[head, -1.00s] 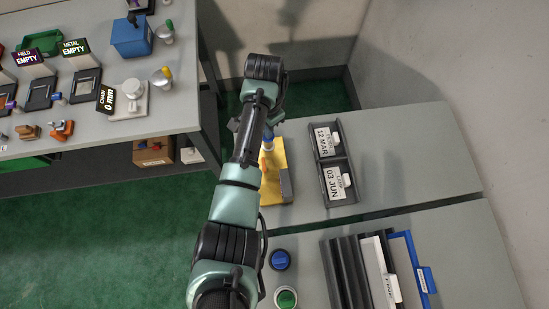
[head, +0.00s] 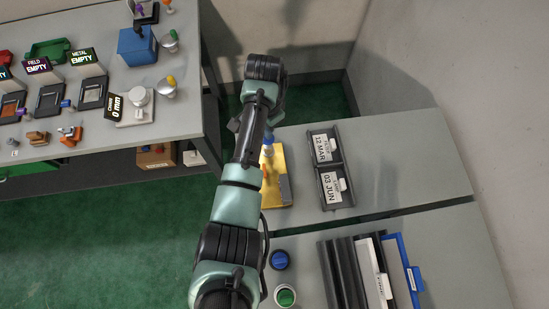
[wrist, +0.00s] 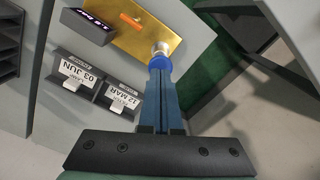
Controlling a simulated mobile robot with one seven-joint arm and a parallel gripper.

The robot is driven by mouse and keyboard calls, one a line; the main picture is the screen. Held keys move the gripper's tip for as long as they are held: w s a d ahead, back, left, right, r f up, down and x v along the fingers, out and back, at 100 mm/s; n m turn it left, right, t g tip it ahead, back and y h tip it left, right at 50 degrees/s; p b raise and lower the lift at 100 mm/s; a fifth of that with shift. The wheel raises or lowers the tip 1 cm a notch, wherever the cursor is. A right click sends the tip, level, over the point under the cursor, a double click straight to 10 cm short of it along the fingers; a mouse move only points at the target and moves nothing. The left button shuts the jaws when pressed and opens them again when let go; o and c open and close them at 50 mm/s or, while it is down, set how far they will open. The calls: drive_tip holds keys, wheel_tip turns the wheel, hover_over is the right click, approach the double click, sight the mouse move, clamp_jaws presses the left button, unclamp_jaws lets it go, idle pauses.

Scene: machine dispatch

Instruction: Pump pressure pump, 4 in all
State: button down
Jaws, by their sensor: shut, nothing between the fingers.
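The pressure pump stands on a yellow base plate (head: 273,190) on the grey table in the head view. The same yellow plate (wrist: 118,42) shows in the wrist view, with an orange bar (wrist: 131,21) and a dark box with a small lit readout (wrist: 87,28). A silver collar with a blue cap (wrist: 158,61) rises from the plate. My gripper (wrist: 166,84) is shut and empty, its fingers lined up over the blue cap. I cannot tell whether they touch it. In the head view my arm hides part of the pump.
A dark two-slot date holder (head: 333,187) stands right of the pump. Dark and blue file trays (head: 409,276), a blue knob (head: 280,260) and a green button (head: 285,296) lie nearer. A crowded bench (head: 180,125) is at left. The table's right side is clear.

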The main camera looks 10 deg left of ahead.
drive_tip(key=shift+f, duration=0.2)
idle(0.4)
drive_tip(key=shift+f+b, duration=1.7)
drive_tip(key=shift+f, duration=0.45)
drive_tip(key=shift+r, duration=0.1)
drive_tip(key=shift+r+p, duration=2.3)
wheel_tip(320, 180, up, 6)
drive_tip(key=p, duration=0.5)
